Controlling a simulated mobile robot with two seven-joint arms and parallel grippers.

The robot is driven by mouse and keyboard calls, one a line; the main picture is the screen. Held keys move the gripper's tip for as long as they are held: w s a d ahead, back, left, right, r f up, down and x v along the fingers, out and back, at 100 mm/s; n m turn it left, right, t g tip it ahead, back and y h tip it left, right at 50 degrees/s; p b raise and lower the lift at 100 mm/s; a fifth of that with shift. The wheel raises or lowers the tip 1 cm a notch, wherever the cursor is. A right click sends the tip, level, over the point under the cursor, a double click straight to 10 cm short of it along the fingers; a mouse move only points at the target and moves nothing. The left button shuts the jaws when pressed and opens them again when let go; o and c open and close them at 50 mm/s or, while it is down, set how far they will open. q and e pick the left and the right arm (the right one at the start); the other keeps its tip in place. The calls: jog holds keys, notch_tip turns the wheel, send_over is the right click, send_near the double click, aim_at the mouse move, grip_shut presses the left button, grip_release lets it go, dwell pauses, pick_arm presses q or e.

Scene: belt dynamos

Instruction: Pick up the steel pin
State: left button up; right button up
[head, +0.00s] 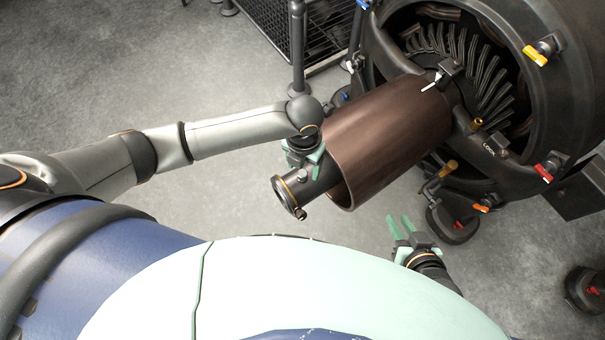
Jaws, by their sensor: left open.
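A small bright, pale rod (430,87), which looks like the steel pin, shows at a black block on the upper edge of the brown cylinder. My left gripper (306,160) is open, with green fingers by the dark shaft (312,186) at the cylinder's near end. Whether the fingers touch the shaft cannot be told. It is well away from the pale rod. My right gripper (402,228) is low in the middle, below the cylinder. Its green fingers point up and stand apart, with nothing seen between them.
The brown cylinder (385,140) runs into a large black round housing (575,70) with coloured levers. A black mesh cage (275,25) and post stand behind. Black round feet (585,290) are on the grey floor. The floor at left is clear.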

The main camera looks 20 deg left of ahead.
aim_at(302, 173)
pick_arm(q)
notch_tip(302, 173, down, 4)
jog(key=shift+w+a+f+b, duration=0.1)
jog(key=shift+w+a+b, duration=0.05)
jog(key=shift+b, duration=0.35)
grip_shut()
dwell(1.1)
